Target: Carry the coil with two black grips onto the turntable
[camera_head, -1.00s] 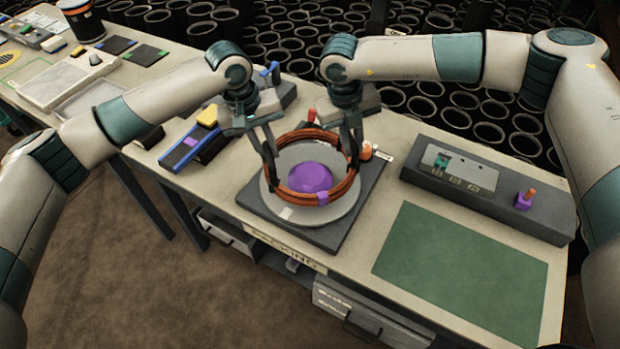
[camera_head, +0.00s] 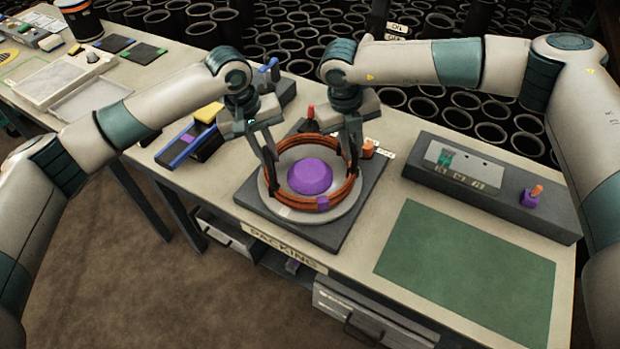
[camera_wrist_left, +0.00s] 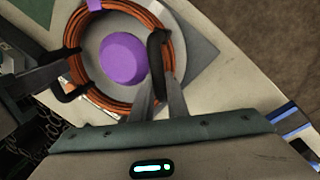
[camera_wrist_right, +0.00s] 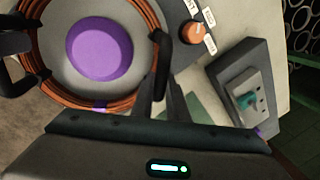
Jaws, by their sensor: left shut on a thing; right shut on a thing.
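The coil (camera_head: 348,186) is a ring of orange-brown strands with purple tape and black grips at opposite sides. It surrounds the purple hub (camera_head: 310,176) of the grey round turntable (camera_head: 288,211); whether it touches the disc I cannot tell. My left gripper (camera_head: 272,187) is shut on the grip at the coil's left side. My right gripper (camera_head: 354,165) is shut on the grip at its right side. The coil also shows in the left wrist view (camera_wrist_left: 108,9) and the right wrist view (camera_wrist_right: 30,62). The fingers partly hide the grips.
The turntable sits on a dark square base (camera_head: 325,237) with an orange knob (camera_head: 368,149). A grey control box (camera_head: 490,195) and green mat (camera_head: 465,270) lie to the right. A blue-edged holder (camera_head: 190,148) stands left. Black tubes (camera_head: 470,90) fill the space behind the table.

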